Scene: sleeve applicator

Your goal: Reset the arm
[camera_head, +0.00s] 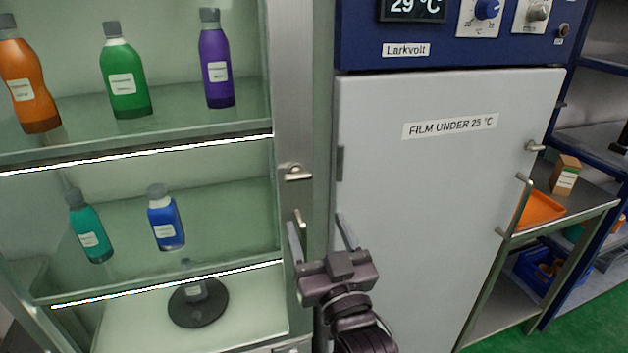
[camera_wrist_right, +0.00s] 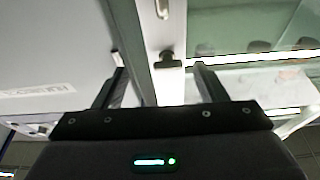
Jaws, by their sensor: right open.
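My right gripper (camera_head: 322,238) is in the lower middle of the head view, in front of the strip between the glass cabinet (camera_head: 294,130) and the grey door (camera_head: 440,200). Its two fingers point up and away, spread apart with nothing between them. In the right wrist view the open fingers (camera_wrist_right: 160,85) also show empty, with a metal post and a small latch between and beyond them. A small handle (camera_head: 299,220) on the cabinet frame is close to the left finger; I cannot tell whether they touch. My left gripper is not in view.
Several bottles, such as the green bottle (camera_head: 124,80) and the blue bottle (camera_head: 165,222), stand on the cabinet shelves. A black round disc (camera_head: 198,310) is low inside. At right a metal side table (camera_head: 580,205) bears an orange tray (camera_head: 541,209) and a small box (camera_head: 564,175).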

